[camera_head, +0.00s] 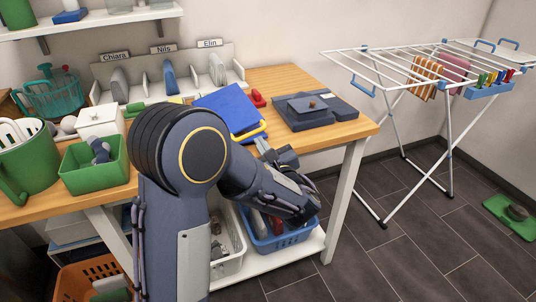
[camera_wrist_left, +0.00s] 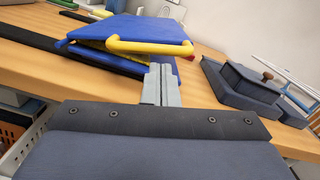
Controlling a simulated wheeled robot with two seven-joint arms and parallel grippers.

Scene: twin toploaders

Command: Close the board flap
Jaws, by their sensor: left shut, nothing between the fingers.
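The blue board flap (camera_head: 228,106) with a yellow handle (camera_head: 256,131) is on the wooden table. In the left wrist view the flap (camera_wrist_left: 128,30) lies partly raised over darker layers and a yellow edge, and its yellow handle (camera_wrist_left: 150,46) faces me. My left gripper (camera_head: 261,143) is at the table's front edge, just in front of the handle. In the left wrist view its fingers (camera_wrist_left: 160,72) are together and empty, just below the handle; I cannot tell whether they touch the board. My arm hides part of the board in the head view. My right gripper is not in view.
A green bin (camera_head: 95,170) stands at left. A blue basket (camera_head: 290,238) is below. A drying rack (camera_head: 440,100) stands at right.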

